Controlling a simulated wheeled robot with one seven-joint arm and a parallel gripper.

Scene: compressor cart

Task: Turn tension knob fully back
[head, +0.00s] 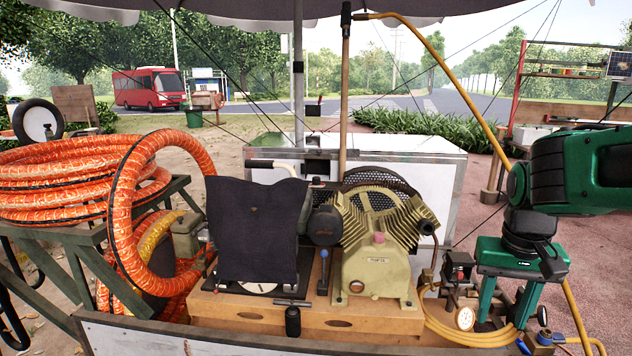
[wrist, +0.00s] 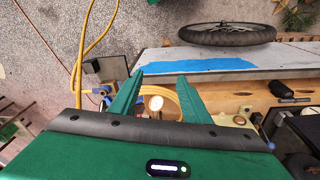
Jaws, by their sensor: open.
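A black knob (head: 293,321) sticks out at the front edge of the wooden base, below the cloth-covered motor. It looks like the tension knob, but no label on it can be read. A dark crossbar (head: 293,302) lies just above it. My green gripper (head: 506,322) is well to the right of the knob, pointing down over the gauge and valve end of the cart. Its two fingers (wrist: 159,78) are apart in the wrist view, with nothing held between them.
A dial gauge (head: 465,318) and a yellow hose (head: 470,336) are close to my fingers. The compressor pump (head: 377,268) and a blue-topped lever (head: 323,268) stand between gripper and knob. The dark cloth (head: 252,230) hangs behind the knob. Orange hose (head: 75,185) is at left.

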